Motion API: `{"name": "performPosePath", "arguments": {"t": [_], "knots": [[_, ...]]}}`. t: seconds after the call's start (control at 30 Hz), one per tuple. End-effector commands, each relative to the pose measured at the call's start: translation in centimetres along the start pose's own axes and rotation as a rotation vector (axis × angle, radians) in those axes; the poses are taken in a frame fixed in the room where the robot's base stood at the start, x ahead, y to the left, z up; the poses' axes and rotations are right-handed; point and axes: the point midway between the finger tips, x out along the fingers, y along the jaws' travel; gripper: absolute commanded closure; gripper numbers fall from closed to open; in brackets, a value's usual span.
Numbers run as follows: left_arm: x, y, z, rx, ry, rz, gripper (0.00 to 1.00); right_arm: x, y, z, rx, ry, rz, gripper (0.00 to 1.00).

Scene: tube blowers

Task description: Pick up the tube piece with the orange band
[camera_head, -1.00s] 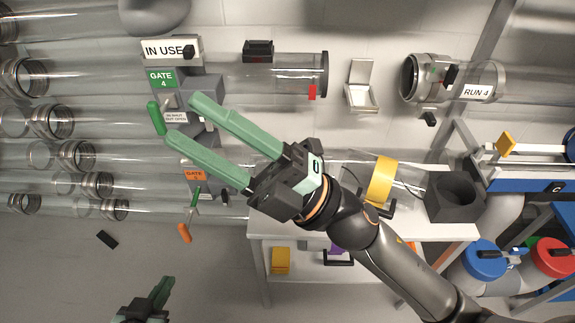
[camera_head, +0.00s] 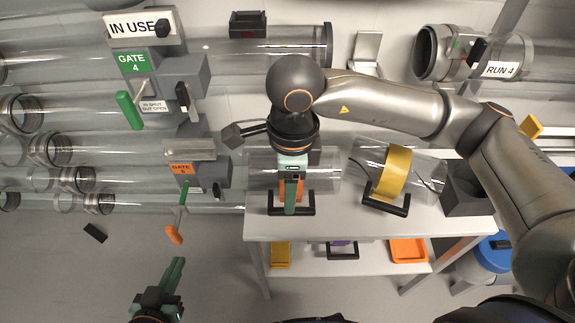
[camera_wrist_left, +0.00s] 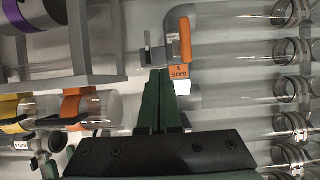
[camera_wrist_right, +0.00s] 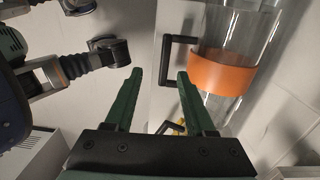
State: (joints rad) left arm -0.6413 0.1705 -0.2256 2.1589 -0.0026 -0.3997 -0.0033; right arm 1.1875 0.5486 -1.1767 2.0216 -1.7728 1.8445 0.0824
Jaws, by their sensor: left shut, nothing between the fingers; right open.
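The clear tube piece with the orange band (camera_head: 325,176) lies on the white table at its left end, partly hidden by my right arm. In the right wrist view its orange band (camera_wrist_right: 222,75) is plain, with a black handle (camera_wrist_right: 168,60) beside it. My right gripper (camera_head: 290,208) points down over this tube. Its fingers are open and empty; in its wrist view the handle shows between the fingertips, beyond them. I cannot tell whether they touch. My left gripper (camera_head: 177,262) is shut and empty, low and left of the table. The tube also shows in the left wrist view (camera_wrist_left: 76,107).
A tube piece with a yellow band (camera_head: 394,172) lies to the right on the table, before a dark grey block (camera_head: 468,190). The lower shelf holds an orange tray (camera_head: 408,250). Gate 5 (camera_head: 195,170) with its orange-tipped lever stands left of the table.

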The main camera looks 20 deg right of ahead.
Motion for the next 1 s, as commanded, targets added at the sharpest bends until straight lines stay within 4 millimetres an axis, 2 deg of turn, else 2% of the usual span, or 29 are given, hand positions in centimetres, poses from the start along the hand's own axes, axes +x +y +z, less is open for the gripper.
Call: {"name": "performPosePath", "arguments": {"t": [0.13, 0.4, 0.67, 0.87, 1.0], "knots": [[0.1, -0.1, -1.1, 0.013, 0.051, -0.003, 1.0, 1.3, -0.7, -0.7, 0.01, 0.034, -0.024, 0.45], [-0.3, -0.7, -5.9, 0.067, 0.236, -0.017, 1.0, 6.0, -0.7, -0.7, 0.008, 0.03, -0.021, 0.45], [-0.8, -0.8, -7.9, 0.09, 0.315, -0.021, 1.0, 7.8, -0.8, -0.5, 0.008, 0.028, -0.021, 0.45], [-1.7, -0.9, -11.0, 0.127, 0.442, -0.026, 1.0, 10.6, -0.9, 0.3, 0.006, 0.028, -0.019, 0.45], [-2.4, -0.8, -12.7, 0.148, 0.512, -0.028, 1.0, 12.1, -0.9, 0.2, 0.008, 0.028, -0.02, 0.45]]}}
